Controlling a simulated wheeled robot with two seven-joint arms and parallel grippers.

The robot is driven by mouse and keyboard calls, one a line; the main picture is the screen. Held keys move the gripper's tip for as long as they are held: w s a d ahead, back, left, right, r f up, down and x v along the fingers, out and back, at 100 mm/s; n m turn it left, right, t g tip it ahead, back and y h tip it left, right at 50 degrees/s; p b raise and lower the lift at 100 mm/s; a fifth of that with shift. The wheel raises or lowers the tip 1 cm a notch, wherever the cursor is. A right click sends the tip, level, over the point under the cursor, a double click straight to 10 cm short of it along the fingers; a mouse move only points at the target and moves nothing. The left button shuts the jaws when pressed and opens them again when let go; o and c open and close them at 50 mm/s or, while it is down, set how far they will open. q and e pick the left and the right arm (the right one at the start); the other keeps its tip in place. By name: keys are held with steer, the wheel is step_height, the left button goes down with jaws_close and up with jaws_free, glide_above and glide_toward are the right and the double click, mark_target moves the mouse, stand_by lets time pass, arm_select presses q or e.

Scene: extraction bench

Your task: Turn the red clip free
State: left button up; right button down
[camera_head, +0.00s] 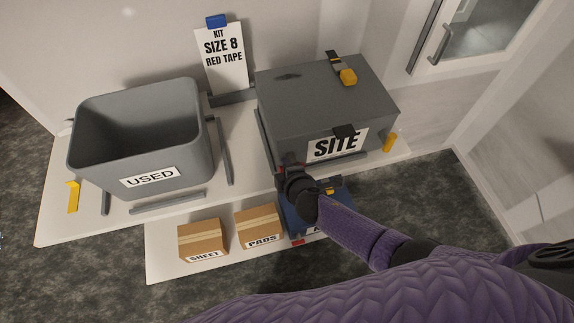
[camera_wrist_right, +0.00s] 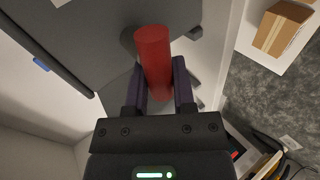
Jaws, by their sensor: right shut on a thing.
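The red clip (camera_wrist_right: 153,52) is a red bar that stands out from a dark round mount on a grey surface in the right wrist view. My right gripper (camera_wrist_right: 158,78) is shut on it, with one finger on each side. In the head view my right gripper (camera_head: 287,178) is at the lower front left corner of the grey SITE box (camera_head: 285,110), and it hides most of the clip. Only a sliver of red shows there. My left gripper is in neither view.
An open grey USED bin (camera_head: 190,150) stands at left on the white bench. A sign (camera_head: 222,75) stands behind. Below are a SHEET box (camera_head: 203,238), a PADS box (camera_head: 258,225) and a blue case (camera_head: 300,218). Yellow pieces (camera_head: 73,197) (camera_head: 390,142) stand near the bench ends.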

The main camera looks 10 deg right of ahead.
steer(key=shift+f+n+h, duration=0.1)
steer(key=shift+n+h, duration=0.2)
stand_by(0.5)
steer(key=shift+c, duration=2.4)
jaws_free()
steer(key=shift+s, duration=0.1)
steer(key=p+v, duration=0.3)
steer(key=v, duration=0.6)
steer(key=shift+s+r+p, duration=0.25)
steer(key=shift+s+p, duration=0.05)
steer(key=shift+p, duration=0.05)
steer(key=shift+a+f, duration=0.1)
